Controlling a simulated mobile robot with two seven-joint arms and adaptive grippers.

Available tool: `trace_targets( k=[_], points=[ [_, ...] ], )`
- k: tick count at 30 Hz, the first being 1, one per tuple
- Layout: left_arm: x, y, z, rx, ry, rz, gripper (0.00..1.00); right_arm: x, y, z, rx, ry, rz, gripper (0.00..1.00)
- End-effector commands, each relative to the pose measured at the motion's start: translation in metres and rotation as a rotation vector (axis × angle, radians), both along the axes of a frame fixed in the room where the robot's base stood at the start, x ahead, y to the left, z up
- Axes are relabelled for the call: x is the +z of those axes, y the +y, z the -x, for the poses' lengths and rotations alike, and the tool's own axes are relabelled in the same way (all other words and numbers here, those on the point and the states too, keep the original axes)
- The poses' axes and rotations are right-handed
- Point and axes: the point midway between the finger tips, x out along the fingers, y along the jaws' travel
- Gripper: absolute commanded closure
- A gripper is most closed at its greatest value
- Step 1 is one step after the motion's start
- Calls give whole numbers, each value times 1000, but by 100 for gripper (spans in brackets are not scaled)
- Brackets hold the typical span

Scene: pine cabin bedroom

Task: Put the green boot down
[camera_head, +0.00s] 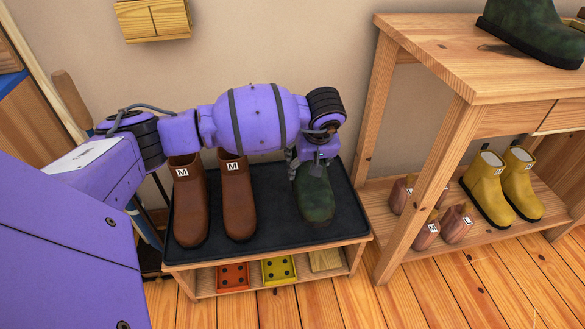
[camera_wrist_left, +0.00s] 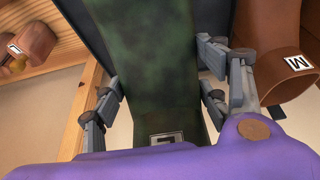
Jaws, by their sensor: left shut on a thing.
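The green boot (camera_head: 315,196) is at the right end of the dark mat (camera_head: 272,215) on the low bench, toe toward me. I cannot tell whether its sole touches the mat. My left gripper (camera_head: 314,160) is at its top, with the arm coming in over the bench. In the left wrist view the boot (camera_wrist_left: 160,70) lies between the fingers of the gripper (camera_wrist_left: 170,105), which are shut on it. A label shows near its opening. Another green boot (camera_head: 535,35) stands on the wooden table at the upper right. My right gripper is not in view.
Two brown boots (camera_head: 188,205) (camera_head: 238,200) marked M stand on the mat's left part. A red box and a yellow box (camera_head: 278,271) sit on the shelf below. Yellow boots (camera_head: 490,188) and small brownish shoes (camera_head: 427,232) stand on the table's lower shelf. Bare mat lies between the brown and green boots.

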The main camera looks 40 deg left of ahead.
Motion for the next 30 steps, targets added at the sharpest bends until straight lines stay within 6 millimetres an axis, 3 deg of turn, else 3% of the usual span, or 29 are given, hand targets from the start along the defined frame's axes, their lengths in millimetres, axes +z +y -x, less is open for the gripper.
trace_targets(
  k=[2, 9, 17, 24, 30],
  points=[
    [-14, 19, -5, 5, 2, -1, 79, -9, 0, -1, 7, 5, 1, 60],
    [-49, 46, -14, 1, -1, -1, 79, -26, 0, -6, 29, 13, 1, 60],
    [-62, 57, -17, 0, -1, 0, 79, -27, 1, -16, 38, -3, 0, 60],
    [-94, 60, -18, -2, 0, 2, 79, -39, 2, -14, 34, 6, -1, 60],
    [-94, 60, -18, -2, -3, 0, 79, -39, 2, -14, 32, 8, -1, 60]
  ],
)
